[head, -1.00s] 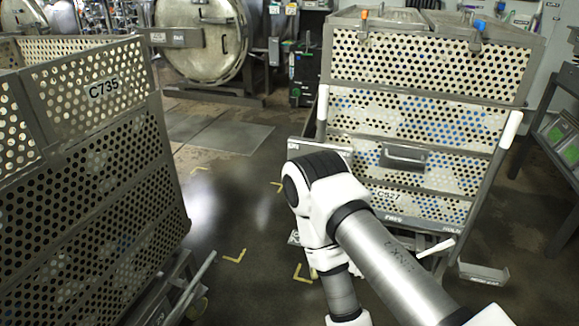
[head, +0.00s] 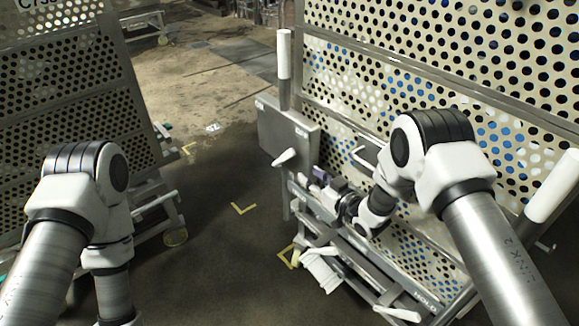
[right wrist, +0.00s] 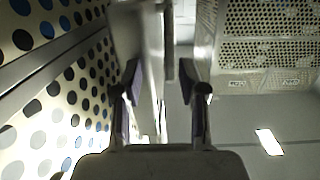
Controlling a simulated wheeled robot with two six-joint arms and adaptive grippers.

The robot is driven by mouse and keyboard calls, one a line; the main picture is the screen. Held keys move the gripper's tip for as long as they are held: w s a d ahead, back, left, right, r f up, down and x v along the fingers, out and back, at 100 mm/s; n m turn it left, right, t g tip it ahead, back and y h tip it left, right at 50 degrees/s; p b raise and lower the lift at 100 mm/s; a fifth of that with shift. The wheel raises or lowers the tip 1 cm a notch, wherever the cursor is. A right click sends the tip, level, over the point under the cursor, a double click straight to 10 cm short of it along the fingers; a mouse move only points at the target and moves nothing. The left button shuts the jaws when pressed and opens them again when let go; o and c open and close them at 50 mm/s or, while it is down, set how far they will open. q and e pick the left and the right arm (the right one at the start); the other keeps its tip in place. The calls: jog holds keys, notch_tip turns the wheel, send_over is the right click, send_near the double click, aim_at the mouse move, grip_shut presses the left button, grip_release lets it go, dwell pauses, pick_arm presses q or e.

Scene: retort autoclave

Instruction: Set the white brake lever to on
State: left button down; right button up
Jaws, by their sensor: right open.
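The white brake lever (head: 286,158) sticks out from the lower part of a grey plate (head: 288,128) on the perforated cart at the right. The plate carries a small label near each upper end; I cannot read them surely. My right gripper (head: 318,175) is just right of the lever, below the plate's right end, apart from the lever. It also shows in the right wrist view (right wrist: 162,85), its two fingers spread with dark purple pads. A narrow grey edge shows between them; I cannot tell what part it is. My left gripper is out of view.
The perforated cart (head: 440,50) stands close on the right, with white upright handles (head: 284,54). Another white pedal-like part (head: 321,268) sits low on its frame. A second perforated cart (head: 75,90) stands at the left. Dark floor with yellow corner marks (head: 243,208) lies free between them.

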aim_at(287, 153)
jog(key=shift+n+y, duration=0.5)
jog(key=shift+y, duration=0.2)
jog(key=w+a+r, duration=0.1)
jog(key=w+a, duration=0.1)
jog(key=w+a+r, duration=0.1)
jog(key=w+a, duration=0.1)
jog(key=w, duration=0.1)
jog(key=w+a, duration=0.2)
jog(key=shift+w+a+r, duration=0.2)
jog(key=shift+a+r, duration=0.05)
jog(key=shift+r, duration=0.15)
grip_shut()
